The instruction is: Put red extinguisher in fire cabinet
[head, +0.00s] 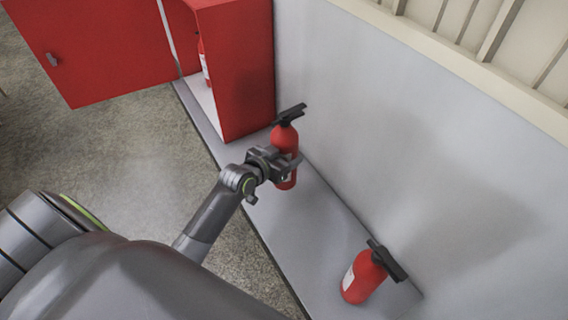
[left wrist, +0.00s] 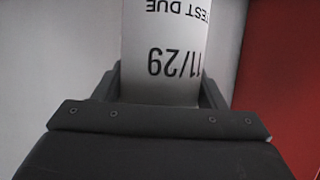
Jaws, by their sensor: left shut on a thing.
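A red extinguisher (head: 285,139) with a black handle is in my left gripper (head: 284,166), upright or nearly so, close to the cabinet's near side. The left wrist view shows the gripper (left wrist: 160,95) shut around its white label (left wrist: 163,45), which reads upside down. I cannot tell whether its base touches the grey ledge. The red fire cabinet (head: 247,75) stands with its door (head: 95,45) swung open to the left. Another extinguisher (head: 204,62) stands inside it, partly hidden by the cabinet side. A third red extinguisher (head: 364,277) stands on the ledge at the lower right. My right gripper is not in view.
The grey ledge (head: 325,240) runs along the pale wall (head: 400,130) and is clear between the held and the lower-right extinguishers. The cabinet's side wall stands just beyond the held extinguisher. Open speckled floor (head: 130,155) lies to the left.

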